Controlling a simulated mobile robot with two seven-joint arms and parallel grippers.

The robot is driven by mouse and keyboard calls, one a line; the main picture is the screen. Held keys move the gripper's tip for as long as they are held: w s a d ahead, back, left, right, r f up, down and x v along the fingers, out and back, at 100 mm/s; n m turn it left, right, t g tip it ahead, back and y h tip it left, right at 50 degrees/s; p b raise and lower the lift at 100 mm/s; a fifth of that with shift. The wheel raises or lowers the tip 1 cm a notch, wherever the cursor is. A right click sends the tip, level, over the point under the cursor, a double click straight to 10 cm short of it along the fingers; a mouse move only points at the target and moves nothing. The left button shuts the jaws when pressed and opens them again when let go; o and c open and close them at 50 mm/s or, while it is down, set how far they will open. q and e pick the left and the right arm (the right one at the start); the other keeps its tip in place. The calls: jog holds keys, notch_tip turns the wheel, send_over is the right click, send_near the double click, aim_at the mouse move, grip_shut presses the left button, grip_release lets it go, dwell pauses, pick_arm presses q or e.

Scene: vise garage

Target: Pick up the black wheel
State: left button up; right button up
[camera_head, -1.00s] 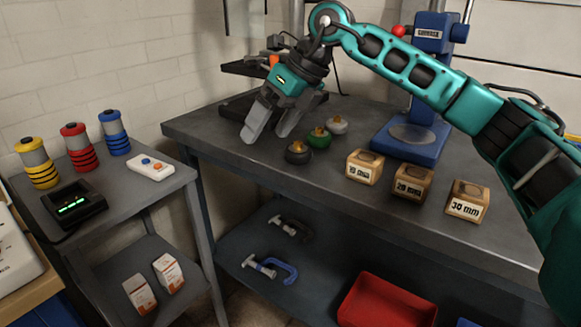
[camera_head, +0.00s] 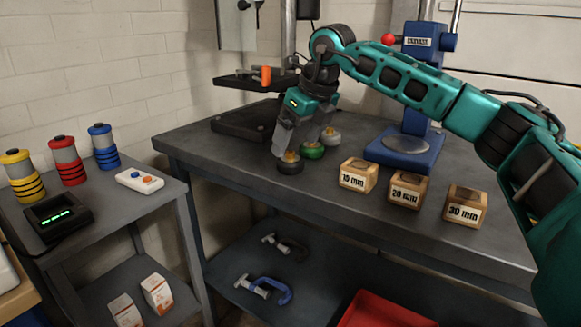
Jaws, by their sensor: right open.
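The black wheel (camera_head: 290,165) is a small dark disc with an orange-yellow hub, on the grey workbench near its front left. My right gripper (camera_head: 293,148) points down just above it, with its grey fingers apart around or beside the hub. I cannot tell whether the fingers touch the wheel. The green wheel (camera_head: 313,152) and the grey wheel (camera_head: 331,136) stand in a row behind it, close to the fingers. My left gripper is not in view.
Wooden blocks marked 10 mm (camera_head: 357,175), 20 mm (camera_head: 409,189) and 30 mm (camera_head: 466,207) stand to the right on the workbench (camera_head: 235,150). A blue press (camera_head: 405,150) stands behind them. A dark machine base (camera_head: 245,122) is at the back left. The bench's front left is clear.

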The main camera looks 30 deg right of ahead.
aim_at(291, 152)
jog(key=b+x, duration=0.1)
jog(key=x, duration=0.3)
jog(key=shift+w+a+f, duration=0.15)
jog(key=c, duration=1.2)
